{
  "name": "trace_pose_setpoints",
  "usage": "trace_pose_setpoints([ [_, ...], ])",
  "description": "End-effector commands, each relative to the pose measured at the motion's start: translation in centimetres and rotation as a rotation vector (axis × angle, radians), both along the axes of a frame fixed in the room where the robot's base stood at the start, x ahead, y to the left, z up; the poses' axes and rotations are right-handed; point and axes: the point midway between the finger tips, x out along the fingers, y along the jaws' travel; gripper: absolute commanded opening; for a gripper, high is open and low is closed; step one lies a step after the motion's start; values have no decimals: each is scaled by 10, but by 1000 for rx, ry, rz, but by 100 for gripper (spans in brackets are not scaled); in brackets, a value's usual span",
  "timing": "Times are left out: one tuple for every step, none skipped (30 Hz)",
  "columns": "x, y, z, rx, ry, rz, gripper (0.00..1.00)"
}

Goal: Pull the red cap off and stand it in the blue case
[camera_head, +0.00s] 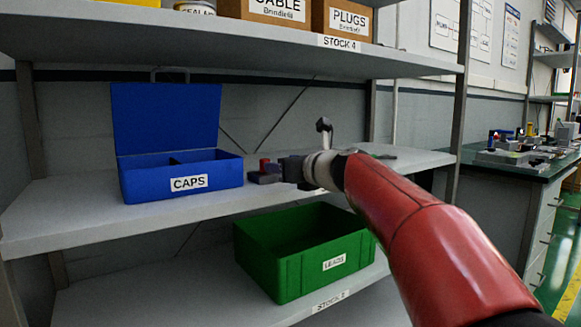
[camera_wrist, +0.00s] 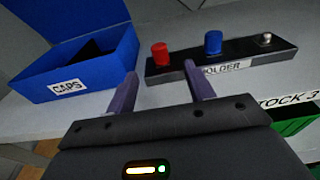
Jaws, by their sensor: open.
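The red cap (camera_wrist: 160,53) sits upright at the left end of a dark holder (camera_wrist: 245,61) in the wrist view; in the head view the cap (camera_head: 264,163) shows small beside my gripper. My gripper (camera_wrist: 165,86) is open, with its two fingers pointing toward the holder and nothing between them. The red cap is ahead of the gap between the fingertips, apart from them. The blue case (camera_head: 181,181), labelled CAPS, stands open with its lid up, left of the holder; it also shows in the wrist view (camera_wrist: 100,62). A divider shows inside it.
A blue cap (camera_wrist: 213,42) and a bare metal post (camera_wrist: 265,40) share the holder, right of the red cap. A green LEADS bin (camera_head: 300,283) stands on the shelf below. An upper shelf (camera_head: 230,45) with boxes hangs above the case. Bare shelf lies before the case.

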Motion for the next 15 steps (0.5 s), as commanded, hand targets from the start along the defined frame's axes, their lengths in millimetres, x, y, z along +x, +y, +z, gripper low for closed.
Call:
trace_pose_setpoints([
  [3,2,-1,-1,2,1,53],
  [5,4,-1,-2,1,1,53],
  [8,6,-2,-2,2,1,53],
  [10,7,-2,-3,1,1,53],
  [12,9,-2,-3,1,1,53],
  [16,11,-3,-3,1,1,53],
  [18,13,-4,-4,1,1,53],
  [21,14,-3,-3,0,1,53],
  [24,16,-4,-4,1,0,53],
  [27,18,-4,-4,1,0,53],
  [29,20,-5,-4,1,1,53],
  [32,22,-5,-5,0,1,53],
  [35,24,-5,-5,0,1,53],
  [37,26,-6,-5,2,1,53],
  [40,28,-5,-4,1,2,53],
])
